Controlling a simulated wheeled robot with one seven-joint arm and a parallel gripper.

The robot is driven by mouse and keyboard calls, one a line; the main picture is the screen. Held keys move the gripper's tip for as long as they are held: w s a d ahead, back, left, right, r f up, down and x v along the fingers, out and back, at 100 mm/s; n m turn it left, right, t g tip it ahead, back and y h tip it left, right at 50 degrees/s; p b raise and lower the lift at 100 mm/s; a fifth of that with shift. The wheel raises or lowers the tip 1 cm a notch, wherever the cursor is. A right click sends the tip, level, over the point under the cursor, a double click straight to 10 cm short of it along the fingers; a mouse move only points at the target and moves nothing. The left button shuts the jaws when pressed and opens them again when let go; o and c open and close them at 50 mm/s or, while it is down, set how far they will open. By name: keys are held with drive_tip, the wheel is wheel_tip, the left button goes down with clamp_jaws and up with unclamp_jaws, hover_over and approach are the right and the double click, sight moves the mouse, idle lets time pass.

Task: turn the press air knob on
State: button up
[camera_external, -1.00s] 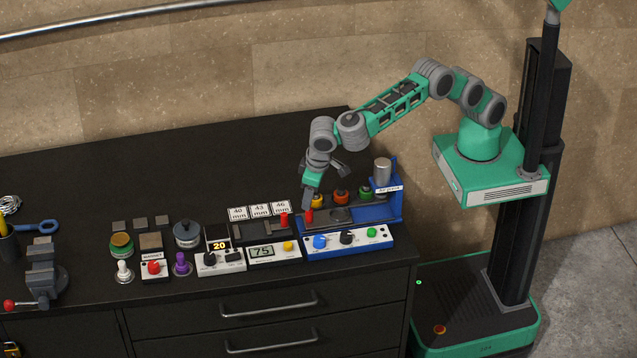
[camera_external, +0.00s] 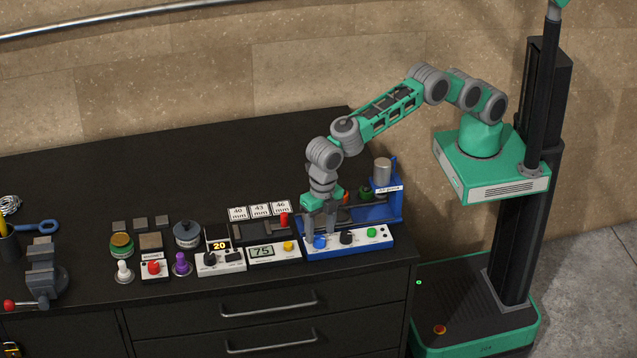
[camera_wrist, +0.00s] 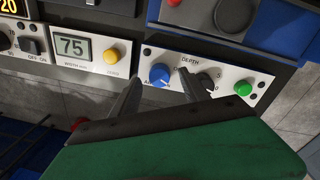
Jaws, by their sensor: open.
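The blue knob (camera_external: 320,242) sits at the left end of the white panel (camera_external: 358,241) on the front of the blue press. It also shows in the wrist view (camera_wrist: 160,76), with small lettering beside it that is hard to read. Which way the knob points is not clear. My gripper (camera_external: 320,231) points down just above and behind the blue knob, its fingers spread and nothing between them. In the wrist view my gripper (camera_wrist: 159,80) has one finger to each side of the knob; contact with it cannot be made out.
A black knob (camera_external: 346,237) and a green button (camera_external: 371,232) are on the same panel, the black one close to my right finger. A gauge box reading 75 (camera_external: 263,252) stands left of the panel. The press cylinder (camera_external: 382,171) rises at the back right.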

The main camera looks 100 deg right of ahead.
drive_tip(key=shift+w+f, duration=0.1)
drive_tip(key=shift+f, duration=0.85)
clamp_jaws()
